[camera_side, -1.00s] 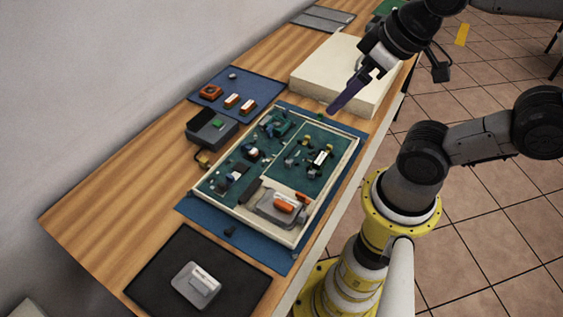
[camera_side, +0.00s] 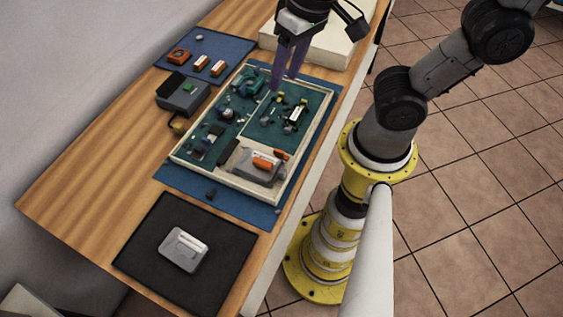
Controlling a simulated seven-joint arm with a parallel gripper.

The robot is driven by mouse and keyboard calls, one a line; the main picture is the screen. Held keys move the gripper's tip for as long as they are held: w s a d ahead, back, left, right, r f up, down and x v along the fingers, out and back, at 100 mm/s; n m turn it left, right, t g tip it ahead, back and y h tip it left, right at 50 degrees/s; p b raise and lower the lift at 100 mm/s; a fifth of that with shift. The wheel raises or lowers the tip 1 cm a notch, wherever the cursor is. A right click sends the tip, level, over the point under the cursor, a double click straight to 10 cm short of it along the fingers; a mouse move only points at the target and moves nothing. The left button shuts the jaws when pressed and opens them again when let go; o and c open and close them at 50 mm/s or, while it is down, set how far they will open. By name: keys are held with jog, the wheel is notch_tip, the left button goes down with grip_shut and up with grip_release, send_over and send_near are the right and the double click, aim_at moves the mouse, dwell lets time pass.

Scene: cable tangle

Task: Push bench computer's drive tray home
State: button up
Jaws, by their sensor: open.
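The bench computer (camera_side: 195,164) is a shallow cream-framed tray of green circuit boards lying on a blue mat. In its near right corner sits a grey drive tray (camera_side: 249,172) with an orange part on top. I cannot tell how far in it sits. My gripper (camera_side: 284,83) has two long purple fingers pointing down, apart and empty. It is over the far part of the bench computer, well away from the drive tray. Its height above the boards is hard to judge.
A grey drive-like block (camera_side: 184,249) lies on a black mat (camera_side: 225,274) at the near end. Orange parts lie on a blue mat (camera_side: 229,46). A cream box (camera_side: 332,49) stands behind.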

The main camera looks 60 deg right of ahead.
aim_at(282, 170)
jog(key=s+a+f+n+g, duration=0.2)
jog(key=a+f+n, duration=0.1)
jog(key=a+f, duration=0.35)
jog(key=shift+h, duration=0.4)
jog(key=f, duration=1.2)
jog(key=shift+s+a+f, duration=0.15)
jog(key=shift+a+f, duration=0.05)
jog(key=shift+f, duration=0.1)
grip_shut()
dwell(0.4)
